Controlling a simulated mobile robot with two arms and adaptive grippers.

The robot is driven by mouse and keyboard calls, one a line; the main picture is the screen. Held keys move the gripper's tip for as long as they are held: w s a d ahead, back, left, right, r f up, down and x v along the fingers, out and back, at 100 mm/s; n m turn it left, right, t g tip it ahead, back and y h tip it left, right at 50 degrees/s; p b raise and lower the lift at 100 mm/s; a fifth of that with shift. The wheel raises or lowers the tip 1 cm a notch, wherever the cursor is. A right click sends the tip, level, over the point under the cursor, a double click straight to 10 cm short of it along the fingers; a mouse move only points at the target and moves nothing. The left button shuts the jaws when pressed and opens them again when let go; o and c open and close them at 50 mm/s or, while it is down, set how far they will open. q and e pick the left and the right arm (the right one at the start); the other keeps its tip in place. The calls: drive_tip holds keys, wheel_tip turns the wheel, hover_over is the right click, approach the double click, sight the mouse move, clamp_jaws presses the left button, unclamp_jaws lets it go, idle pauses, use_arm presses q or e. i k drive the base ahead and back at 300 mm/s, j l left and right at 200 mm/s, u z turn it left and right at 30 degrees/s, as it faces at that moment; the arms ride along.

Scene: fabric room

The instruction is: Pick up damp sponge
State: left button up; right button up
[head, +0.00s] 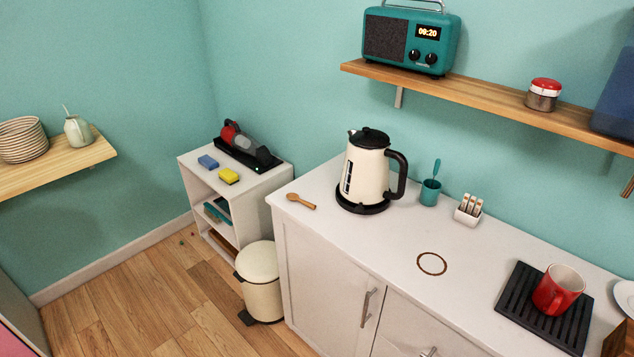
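Two small sponge-like blocks lie on top of the low white shelf unit (262,183) in the back corner. One is a blue sponge (208,162), the other a yellow sponge (229,176) just right of and nearer than it. They lie flat and apart from each other. I cannot tell from this view which one is damp. Neither of my grippers shows in the head view.
A red and grey handheld vacuum (243,145) lies behind the sponges. A cream pedal bin (262,280) stands before the shelf unit.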

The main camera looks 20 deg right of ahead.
sight(228, 176)
drive_tip(key=i+j+z, duration=0.3)
drive_tip(key=i+j, duration=0.8)
